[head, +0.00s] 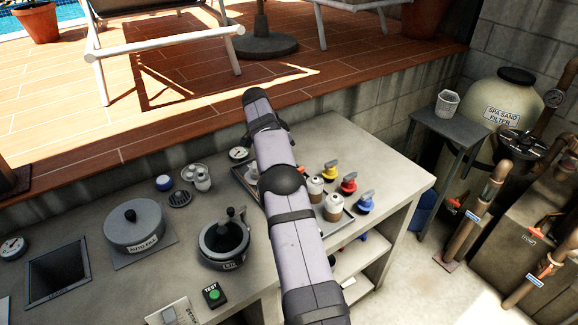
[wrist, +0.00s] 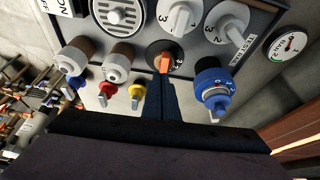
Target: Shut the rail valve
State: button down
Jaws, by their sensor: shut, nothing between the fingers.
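No label that I can read says rail valve, so I cannot tell which fitting it is. In the wrist view an orange lever (wrist: 165,63) sits on a dark round dial at the middle of a grey panel (wrist: 205,58). A blue valve (wrist: 212,88) is to its right. Yellow (wrist: 137,91), red (wrist: 107,90) and blue (wrist: 76,83) valves with metal handles line the lower left; they also show in the head view. My gripper (wrist: 168,90) is shut and empty, its dark fingers just below the orange lever; contact is unclear. My arm hides it in the head view.
Two brown-and-white fittings (wrist: 120,62) stand left of the orange lever. A gauge (wrist: 285,44) is at the right. Pipes with orange handles (head: 536,231) are at the far right.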

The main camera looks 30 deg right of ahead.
jog(key=s+d+r+m+b, duration=0.1)
jog(key=s+d+r+m, duration=0.1)
jog(key=s+d+r, duration=0.45)
jog(key=s+d+r+m, duration=0.2)
jog(key=s+d+r, duration=0.1)
jog(key=s+d, duration=0.6)
jog(key=s+a+f+m+t+y, duration=0.2)
jog(key=a+f+t+y, duration=0.3)
jog(key=a, duration=0.5)
jog(key=w+a+f+n+t+y, duration=0.1)
jog(key=w+a+f+t+y, duration=0.1)
jog(key=w+a+f, duration=0.3)
jog(key=n, duration=0.1)
jog(key=w+d+n+t+h, duration=0.1)
jog(key=w+d+r+n+t, duration=0.1)
jog(key=shift+d+r+n+h+b, duration=0.1)
jog(key=shift+d+n+h+b, duration=0.2)
jog(key=shift+h+b, duration=0.1)
jog(key=shift+n, duration=0.9)
